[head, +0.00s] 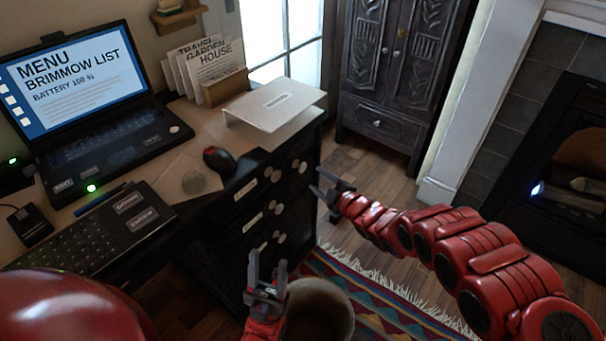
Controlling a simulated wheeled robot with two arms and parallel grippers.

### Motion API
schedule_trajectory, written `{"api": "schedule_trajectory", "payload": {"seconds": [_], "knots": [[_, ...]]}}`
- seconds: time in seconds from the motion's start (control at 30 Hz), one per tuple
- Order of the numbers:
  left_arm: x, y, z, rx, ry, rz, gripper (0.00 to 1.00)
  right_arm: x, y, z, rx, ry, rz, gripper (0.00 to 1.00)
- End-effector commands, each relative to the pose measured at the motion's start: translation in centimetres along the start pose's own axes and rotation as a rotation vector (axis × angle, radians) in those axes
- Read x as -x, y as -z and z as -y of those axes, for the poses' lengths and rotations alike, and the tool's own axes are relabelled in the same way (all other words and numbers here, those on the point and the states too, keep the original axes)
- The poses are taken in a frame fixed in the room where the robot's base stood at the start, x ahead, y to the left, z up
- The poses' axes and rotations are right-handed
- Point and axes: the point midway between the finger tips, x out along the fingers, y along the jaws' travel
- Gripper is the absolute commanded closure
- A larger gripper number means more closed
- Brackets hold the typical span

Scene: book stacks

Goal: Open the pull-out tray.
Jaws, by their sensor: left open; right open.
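No part is clearly marked as the pull-out tray. A wooden desk (185,120) has a dark front with several labelled drawers (262,207) bearing round pale knobs; the drawers look closed. A dark keyboard slab (95,235) with labels lies at the desk's near left edge. My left gripper (267,268) is open and empty, fingers up, in front of the lower drawers. My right gripper (333,184) is open and empty, to the right of the desk's drawer front. I see no contact between either gripper and the desk.
A laptop (90,80), mouse (218,160), white stand (275,103) and card holder (224,87) stand on the desk. A round bin-like object (320,310) is beside my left gripper. A carved cabinet (400,60) and fireplace (570,180) stand behind. Wooden floor and a striped rug (375,310) lie below.

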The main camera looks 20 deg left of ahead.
Motion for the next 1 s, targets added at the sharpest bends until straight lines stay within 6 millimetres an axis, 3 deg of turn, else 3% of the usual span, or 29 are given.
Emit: {"api": "schedule_trajectory", "payload": {"seconds": [0.1, 0.5, 0.7, 1.0], "knots": [[1.9, -0.3, -0.1, 0.0, 0.0, 0.0, 0.5, -2.3, 0.0, 0.6, 0.0, 0.001, -0.005, 0.42], [5.2, -0.9, -0.3, 0.0, 0.0, 0.0, 0.5, -7.7, 0.0, 0.5, 0.0, 0.001, -0.006, 0.42], [5.9, -1.0, -0.3, 0.0, 0.0, 0.0, 0.5, -8.8, 0.0, 0.2, -0.001, 0.0, -0.003, 0.42], [5.9, -1.0, -0.3, 0.0, 0.0, 0.0, 0.5, -8.9, 0.0, 0.0, 0.0, 0.0, 0.001, 0.42]]}}
